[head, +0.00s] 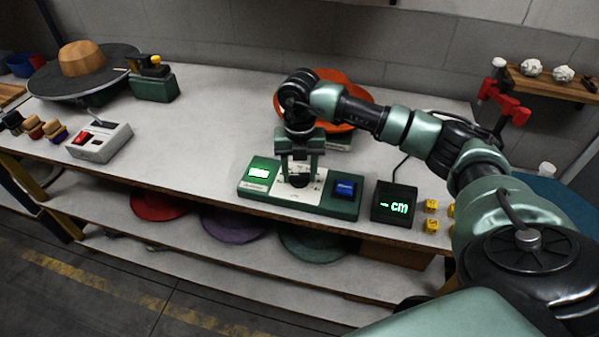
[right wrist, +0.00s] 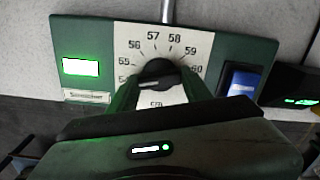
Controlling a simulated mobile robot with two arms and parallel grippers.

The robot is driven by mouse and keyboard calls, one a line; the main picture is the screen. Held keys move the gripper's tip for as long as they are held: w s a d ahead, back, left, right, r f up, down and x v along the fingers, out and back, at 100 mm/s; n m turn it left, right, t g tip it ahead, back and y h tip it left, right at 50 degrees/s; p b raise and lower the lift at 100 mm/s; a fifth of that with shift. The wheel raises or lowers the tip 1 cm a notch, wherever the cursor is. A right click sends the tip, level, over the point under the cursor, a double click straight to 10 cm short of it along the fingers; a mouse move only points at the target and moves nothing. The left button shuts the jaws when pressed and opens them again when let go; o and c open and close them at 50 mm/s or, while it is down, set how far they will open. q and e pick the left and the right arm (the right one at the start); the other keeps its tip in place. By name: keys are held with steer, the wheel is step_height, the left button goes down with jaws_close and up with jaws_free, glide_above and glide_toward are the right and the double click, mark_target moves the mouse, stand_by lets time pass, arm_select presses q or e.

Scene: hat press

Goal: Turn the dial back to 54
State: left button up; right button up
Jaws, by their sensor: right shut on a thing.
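The dial (right wrist: 160,70) is a black round knob on a white scale plate, on a green control box (head: 342,207) at the table's front edge. In the right wrist view the scale (right wrist: 190,38) reads 55 to 60, with a lower number at left partly covered by a finger. The knob's pale mark points left, towards that lowest number. My right gripper (head: 300,168) comes down from above and is shut on the dial, one finger on each side; it also shows in the right wrist view (right wrist: 164,88). My left gripper is not in view.
The box also has a lit green screen (head: 259,173) and a blue switch (head: 345,188). A black display (head: 394,203) reading "- cm" and yellow cubes (head: 431,206) stand right of it. An orange hat (head: 345,85) is behind my arm. A grey switch box (head: 99,140) stands left.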

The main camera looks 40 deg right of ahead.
mark_target(299, 175)
steer(key=shift+r, duration=0.1)
steer(key=o, duration=1.4)
steer(key=shift+c, duration=0.2)
step_height(299, 175, up, 8)
steer(key=shift+f+b, duration=0.1)
steer(key=shift+b, duration=0.65)
